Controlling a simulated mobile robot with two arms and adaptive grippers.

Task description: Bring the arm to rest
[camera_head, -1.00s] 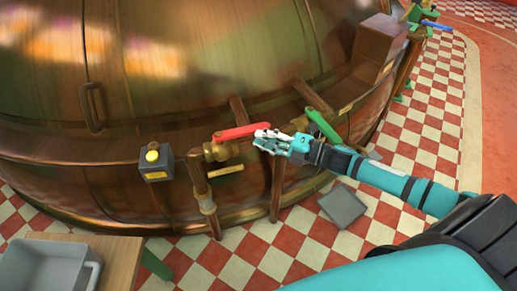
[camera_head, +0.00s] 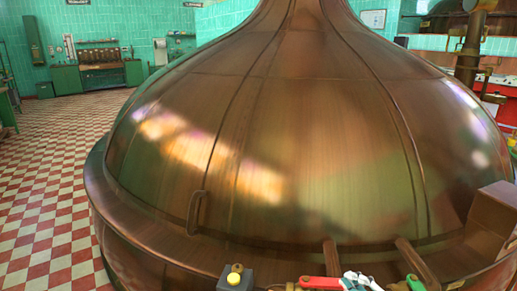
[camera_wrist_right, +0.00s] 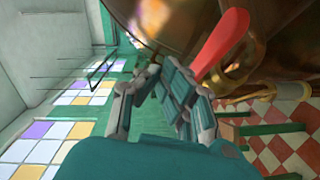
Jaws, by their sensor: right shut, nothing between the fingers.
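My right gripper (camera_head: 360,281) shows only in part at the bottom edge of the head view, at the right end of a red valve handle (camera_head: 318,283). In the right wrist view my right gripper (camera_wrist_right: 160,80) is shut and empty, its fingers drawn together. The red handle (camera_wrist_right: 222,45) stands to the right of the fingers there; I cannot tell whether they touch. The rest of my right arm is below the head view's edge. My left gripper is in neither view.
A large copper kettle (camera_head: 285,150) fills the middle of the head view. A grey box with a yellow button (camera_head: 234,278) sits left of the handle, and a green handle (camera_head: 415,283) right of it. Open checkered floor (camera_head: 50,195) lies at the left.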

